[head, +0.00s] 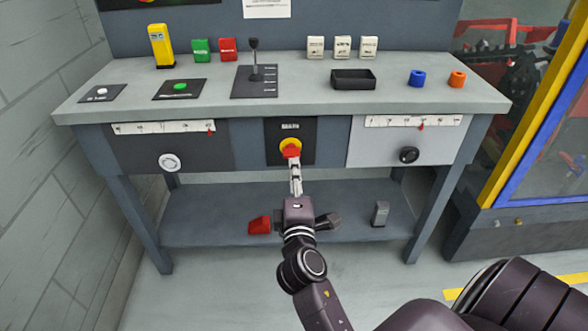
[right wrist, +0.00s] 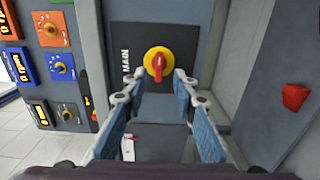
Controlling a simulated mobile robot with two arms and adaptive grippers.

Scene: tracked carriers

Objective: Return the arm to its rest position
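My right gripper (head: 295,178) is in front of the workbench, just below the red and yellow rotary switch (head: 290,149) on the black front panel. In the right wrist view the two fingers of the right gripper (right wrist: 158,82) stand well apart with nothing between their pads. The switch (right wrist: 158,64) shows just beyond the fingertips, its red handle about in line with the gap. The fingers look clear of it, but the exact distance is hard to tell. My left gripper is not in view.
The workbench (head: 300,108) carries a lever (head: 254,62), a black tray (head: 353,79), and blue (head: 417,78) and orange (head: 457,79) rings. A red block (head: 260,225) lies on the lower shelf (head: 210,200). A yellow-and-blue framed enclosure (head: 520,125) stands right.

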